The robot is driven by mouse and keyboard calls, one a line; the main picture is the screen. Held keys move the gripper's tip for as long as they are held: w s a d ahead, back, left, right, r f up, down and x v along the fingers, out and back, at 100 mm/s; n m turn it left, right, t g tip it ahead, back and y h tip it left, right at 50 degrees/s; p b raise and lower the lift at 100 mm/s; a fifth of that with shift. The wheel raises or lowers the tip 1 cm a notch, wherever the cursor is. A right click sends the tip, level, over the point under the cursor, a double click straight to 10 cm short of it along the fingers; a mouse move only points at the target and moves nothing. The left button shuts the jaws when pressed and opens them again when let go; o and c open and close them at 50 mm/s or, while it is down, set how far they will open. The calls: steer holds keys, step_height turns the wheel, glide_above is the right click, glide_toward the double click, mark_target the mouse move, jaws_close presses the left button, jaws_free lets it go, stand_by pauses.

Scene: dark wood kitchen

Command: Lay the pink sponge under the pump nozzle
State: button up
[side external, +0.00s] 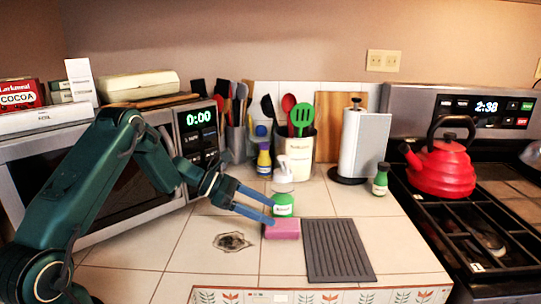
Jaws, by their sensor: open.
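The pink sponge (283,230) lies flat on the tiled counter, directly in front of the pump bottle. The fingertips overlap the bottle's left side and the sponge's upper left edge in the picture. Whether they touch either one cannot be told.
A dark ribbed mat (338,250) lies right of the sponge. A utensil crock (300,149), paper towel holder (358,145) and small green bottle (380,179) stand behind. A microwave (195,135) is left, a red kettle (440,168) on the stove right. The front left tiles are mostly clear.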

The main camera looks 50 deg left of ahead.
steer(key=s+d+r+m+g+y, duration=0.2)
steer(key=s+d+r+m+g, duration=0.3)
steer(key=s+d+r+m, duration=0.8)
steer(key=s+a+m+t+y, duration=0.1)
steer(key=s+m+y, duration=0.2)
steer(key=s+m, duration=0.3)
steer(key=s+a+f+m+t+y, duration=0.1)
steer(key=s+a+m+y, duration=0.1)
steer(key=s+m, duration=0.4)
steer(key=shift+s+a+f+m+y, duration=0.3)
steer(key=shift+s+m+y, duration=0.1)
steer(key=shift+m+y, duration=0.5)
